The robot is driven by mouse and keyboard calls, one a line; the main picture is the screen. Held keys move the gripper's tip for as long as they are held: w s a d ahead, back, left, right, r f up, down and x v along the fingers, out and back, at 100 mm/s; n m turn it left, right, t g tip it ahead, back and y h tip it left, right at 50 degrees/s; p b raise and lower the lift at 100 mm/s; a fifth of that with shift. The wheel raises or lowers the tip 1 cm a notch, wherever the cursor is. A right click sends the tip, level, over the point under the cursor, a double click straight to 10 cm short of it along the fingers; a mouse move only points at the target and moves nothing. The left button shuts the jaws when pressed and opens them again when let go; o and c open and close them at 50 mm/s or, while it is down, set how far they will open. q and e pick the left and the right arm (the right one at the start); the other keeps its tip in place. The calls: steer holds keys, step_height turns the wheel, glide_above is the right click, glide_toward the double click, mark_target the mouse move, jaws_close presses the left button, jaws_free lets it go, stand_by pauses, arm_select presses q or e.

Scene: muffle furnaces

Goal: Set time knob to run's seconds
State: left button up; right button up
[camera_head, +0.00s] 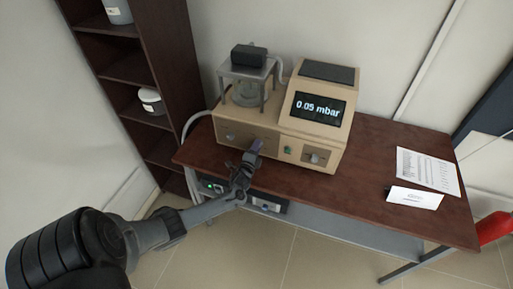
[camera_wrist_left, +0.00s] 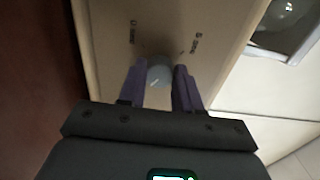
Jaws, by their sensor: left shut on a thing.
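The beige instrument (camera_head: 265,128) stands on the dark red table, its display (camera_head: 318,108) reading 0.09 mbar. My left gripper (camera_head: 257,146) is at its front panel, left of the green button. In the left wrist view the two purple fingers of my left gripper (camera_wrist_left: 159,76) are shut on a round grey knob (camera_wrist_left: 160,70), one finger on each side. In the head view the gripper hides this knob. My right gripper is out of view.
A metal stand with a black block (camera_head: 248,56) and a glass vessel (camera_head: 249,92) sits on the instrument's top left. A printed sheet (camera_head: 427,171) and a white card (camera_head: 414,198) lie on the table's right. A dark shelf (camera_head: 150,70) stands at left.

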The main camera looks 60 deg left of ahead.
arm_select(q)
steer(key=shift+r+m, duration=0.1)
steer(key=shift+m, duration=1)
steer(key=o, duration=1)
steer(key=shift+o, duration=0.2)
steer(key=p+v, duration=0.1)
steer(key=v, duration=1)
steer(key=shift+p, duration=0.4)
